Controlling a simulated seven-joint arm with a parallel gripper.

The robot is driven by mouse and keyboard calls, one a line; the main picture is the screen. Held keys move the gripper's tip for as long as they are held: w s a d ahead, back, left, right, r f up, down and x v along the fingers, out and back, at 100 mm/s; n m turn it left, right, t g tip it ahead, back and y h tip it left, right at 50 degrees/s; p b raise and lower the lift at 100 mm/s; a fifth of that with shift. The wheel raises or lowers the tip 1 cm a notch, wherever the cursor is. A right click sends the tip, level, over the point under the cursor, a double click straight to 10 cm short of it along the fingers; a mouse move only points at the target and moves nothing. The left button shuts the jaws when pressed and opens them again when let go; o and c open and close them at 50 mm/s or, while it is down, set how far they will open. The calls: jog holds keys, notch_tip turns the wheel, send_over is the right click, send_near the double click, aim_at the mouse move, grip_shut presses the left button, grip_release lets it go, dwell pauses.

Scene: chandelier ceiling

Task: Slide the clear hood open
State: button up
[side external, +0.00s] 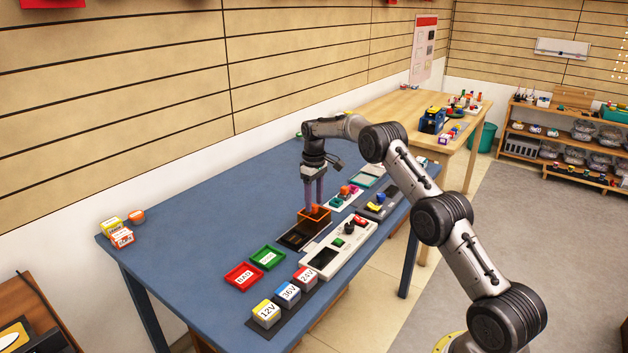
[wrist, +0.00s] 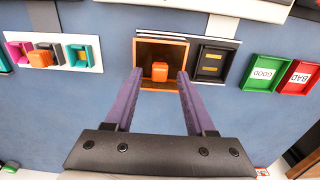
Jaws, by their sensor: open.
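The clear hood (wrist: 143,50) has an orange frame and covers one half of a dark two-part base; it also shows in the side external view (side external: 327,222). An orange block (wrist: 160,71) is at the hood, and I cannot tell whether it is a knob on top or something beneath. The other half of the base (wrist: 212,63) is uncovered and dark, with yellowish marks. My gripper (wrist: 158,74) is open, pointing down, its purple fingers on either side of the orange block in the picture. Contact cannot be told.
A green GOOD tray (wrist: 265,70) and a red BAD tray (wrist: 298,75) lie past the uncovered half. A white panel (side external: 345,250) with buttons stands beside the base. Labelled blocks (side external: 288,291) sit near the table edge. The blue table (side external: 200,230) is clear toward the wall.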

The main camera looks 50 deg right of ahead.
aim_at(314, 205)
notch_tip(314, 205, up, 13)
jog(key=shift+f, duration=0.2)
dwell(0.3)
grip_shut()
dwell(0.4)
jog(key=shift+a, duration=0.1)
dwell(0.8)
